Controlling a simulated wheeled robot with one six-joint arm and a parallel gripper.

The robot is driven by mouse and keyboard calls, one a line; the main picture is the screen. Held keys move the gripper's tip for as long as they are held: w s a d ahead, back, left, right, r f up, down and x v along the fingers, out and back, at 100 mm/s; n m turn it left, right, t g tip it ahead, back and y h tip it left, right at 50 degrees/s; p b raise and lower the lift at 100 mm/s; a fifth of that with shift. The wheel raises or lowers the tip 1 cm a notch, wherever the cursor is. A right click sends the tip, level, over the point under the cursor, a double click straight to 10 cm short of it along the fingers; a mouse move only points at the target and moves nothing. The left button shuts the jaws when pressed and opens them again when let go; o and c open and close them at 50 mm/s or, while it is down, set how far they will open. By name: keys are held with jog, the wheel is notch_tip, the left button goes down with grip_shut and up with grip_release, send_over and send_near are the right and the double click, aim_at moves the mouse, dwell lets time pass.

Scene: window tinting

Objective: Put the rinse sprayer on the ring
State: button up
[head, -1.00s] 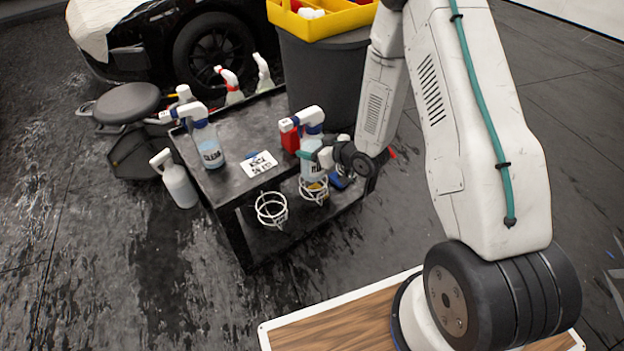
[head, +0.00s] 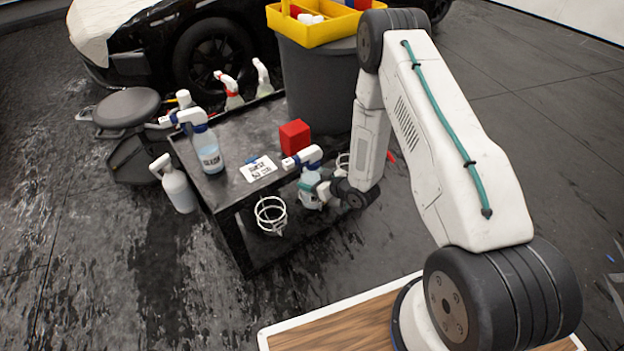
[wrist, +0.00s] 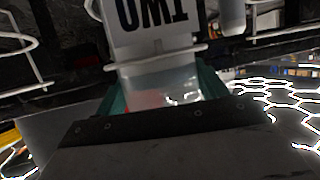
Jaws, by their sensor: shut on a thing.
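The spray bottle with a white and blue trigger head (head: 305,158), which I take to be the rinse sprayer, is upright at the cart's near side. My gripper (head: 318,190) is shut on it from the right. The bottle is at the middle ring's place, and that ring is mostly hidden in the head view. In the wrist view, teal fingers flank the clear bottle (wrist: 165,85), its label upside down. A white ring wire (wrist: 155,58) crosses in front of the bottle, apparently around it. Whether the bottle is fully seated is not clear.
An empty white ring (head: 270,212) hangs to the left, and another (head: 343,163) to the right. On the cart (head: 235,135) stand another spray bottle (head: 207,150), a card (head: 258,168) and a red block (head: 295,137). A grey bin (head: 320,85) stands behind.

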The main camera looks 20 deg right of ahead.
jog(key=o, duration=1.3)
jog(key=shift+f, duration=0.1)
